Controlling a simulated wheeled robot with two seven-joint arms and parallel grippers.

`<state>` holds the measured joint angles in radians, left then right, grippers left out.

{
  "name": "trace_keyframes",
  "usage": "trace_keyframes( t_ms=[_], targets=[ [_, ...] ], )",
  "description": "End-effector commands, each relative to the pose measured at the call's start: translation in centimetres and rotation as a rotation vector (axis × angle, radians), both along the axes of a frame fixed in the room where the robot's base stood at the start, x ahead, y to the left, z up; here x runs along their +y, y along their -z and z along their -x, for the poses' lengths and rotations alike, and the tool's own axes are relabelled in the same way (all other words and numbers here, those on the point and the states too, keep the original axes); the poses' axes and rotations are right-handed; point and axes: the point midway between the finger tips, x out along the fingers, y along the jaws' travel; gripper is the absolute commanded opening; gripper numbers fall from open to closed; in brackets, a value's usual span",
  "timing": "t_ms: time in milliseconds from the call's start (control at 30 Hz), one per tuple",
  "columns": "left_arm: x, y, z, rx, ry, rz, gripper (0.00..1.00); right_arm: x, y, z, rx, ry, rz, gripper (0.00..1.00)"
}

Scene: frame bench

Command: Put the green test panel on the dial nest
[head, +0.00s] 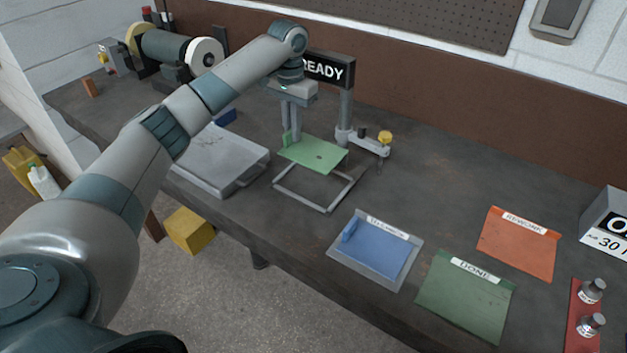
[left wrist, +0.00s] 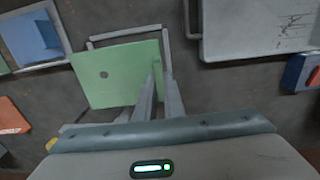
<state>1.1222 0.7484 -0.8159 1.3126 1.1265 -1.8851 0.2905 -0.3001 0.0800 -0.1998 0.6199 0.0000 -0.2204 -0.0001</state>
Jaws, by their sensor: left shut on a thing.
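The green test panel (head: 316,155) is a flat square plate with a small dark hole. My left gripper (head: 292,136) is shut on its edge and holds it roughly level. The panel also shows in the left wrist view (left wrist: 105,75), with the fingers (left wrist: 156,85) at its right side. A grey open frame (head: 299,199), which looks like the dial nest, lies on the bench. The panel is over the rear part of this frame and seems above it; the exact gap cannot be told. The frame's bar (left wrist: 125,33) shows beyond the panel. My right gripper is not in view.
A post with a READY sign (head: 328,69) and a yellow-topped clamp (head: 385,138) stands close behind. A grey tray (head: 235,172) is at left. Blue (head: 378,262), green DONE (head: 465,300) and orange REWORK (head: 518,248) mats lie at right. The bench between clamp and REWORK mat is clear.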

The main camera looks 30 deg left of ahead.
Motion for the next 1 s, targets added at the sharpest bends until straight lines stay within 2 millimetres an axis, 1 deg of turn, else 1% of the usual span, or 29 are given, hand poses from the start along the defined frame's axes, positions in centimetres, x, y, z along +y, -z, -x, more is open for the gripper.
trace_keyframes(
  t_ms=[267,367,467,700,800,1000],
  targets=[
    [0.0,0.0,0.0,-0.002,0.001,0.0,0.0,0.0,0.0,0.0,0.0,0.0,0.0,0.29],
    [-0.1,0.3,0.0,-0.001,0.0,0.0,0.0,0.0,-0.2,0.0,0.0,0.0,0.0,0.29],
    [-0.1,1.3,0.0,0.001,0.0,0.0,0.0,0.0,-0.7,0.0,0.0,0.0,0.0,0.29],
    [-0.1,4.9,0.1,0.001,0.001,-0.001,0.0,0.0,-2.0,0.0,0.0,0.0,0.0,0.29],
    [-0.1,5.8,0.0,-0.001,0.0,0.0,0.0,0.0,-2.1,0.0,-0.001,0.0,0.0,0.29],
    [-0.1,6.2,-0.1,-0.002,0.0,0.0,0.0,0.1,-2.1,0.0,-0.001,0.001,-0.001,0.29]
  ],
)
